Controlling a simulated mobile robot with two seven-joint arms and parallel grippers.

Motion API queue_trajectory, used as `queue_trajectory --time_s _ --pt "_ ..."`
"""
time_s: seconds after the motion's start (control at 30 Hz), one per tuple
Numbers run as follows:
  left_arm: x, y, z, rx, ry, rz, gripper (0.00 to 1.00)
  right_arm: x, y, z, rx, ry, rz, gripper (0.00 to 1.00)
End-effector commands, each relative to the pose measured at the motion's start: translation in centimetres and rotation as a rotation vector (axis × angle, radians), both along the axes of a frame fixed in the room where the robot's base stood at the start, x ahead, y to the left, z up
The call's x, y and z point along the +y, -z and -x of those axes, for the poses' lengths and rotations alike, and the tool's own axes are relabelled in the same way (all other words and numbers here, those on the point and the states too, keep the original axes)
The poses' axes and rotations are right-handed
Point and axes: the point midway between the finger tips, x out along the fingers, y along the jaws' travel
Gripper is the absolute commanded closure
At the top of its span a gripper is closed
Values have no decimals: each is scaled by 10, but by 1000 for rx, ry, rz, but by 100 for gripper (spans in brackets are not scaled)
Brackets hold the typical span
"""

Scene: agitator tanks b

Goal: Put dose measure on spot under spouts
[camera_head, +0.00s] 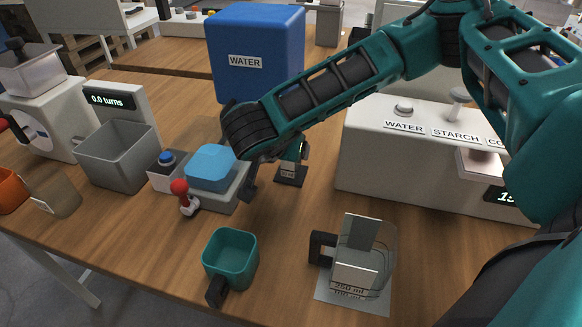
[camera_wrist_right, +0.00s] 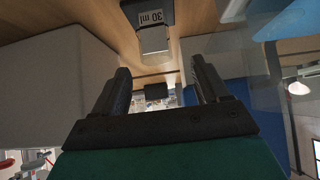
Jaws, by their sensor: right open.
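The dose measure (camera_wrist_right: 153,38), a small clear vessel with a dark part labelled 30 ml, appears beyond my right gripper's fingertips in the right wrist view. What seems to be the same measure (camera_head: 290,174) stands on the table beside that gripper in the head view, partly hidden. My right gripper (camera_wrist_right: 161,75) is open, with nothing between its fingers. The white dispenser (camera_head: 420,170) labelled WATER and STARCH stands at the right. My arm hides part of it, and I cannot make out the spot under its spouts. My left gripper is not in view.
A clear jug (camera_head: 362,262) with a black handle stands at the front, near a teal cup (camera_head: 230,258). A blue-topped box (camera_head: 212,168), red-knobbed lever (camera_head: 182,195) and grey bin (camera_head: 118,157) are at left. The blue WATER tank (camera_head: 256,45) stands behind.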

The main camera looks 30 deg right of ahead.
Motion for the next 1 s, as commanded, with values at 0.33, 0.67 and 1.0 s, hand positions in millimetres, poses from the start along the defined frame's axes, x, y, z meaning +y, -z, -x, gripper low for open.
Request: queue_trajectory --time_s 0.33,0.67,1.0 --pt "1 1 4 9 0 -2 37 -23 33 -14 0 1 0 26" --pt "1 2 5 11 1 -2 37 -23 33 -14 0 1 -1 36" --pt "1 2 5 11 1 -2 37 -23 33 -14 0 1 -1 69"
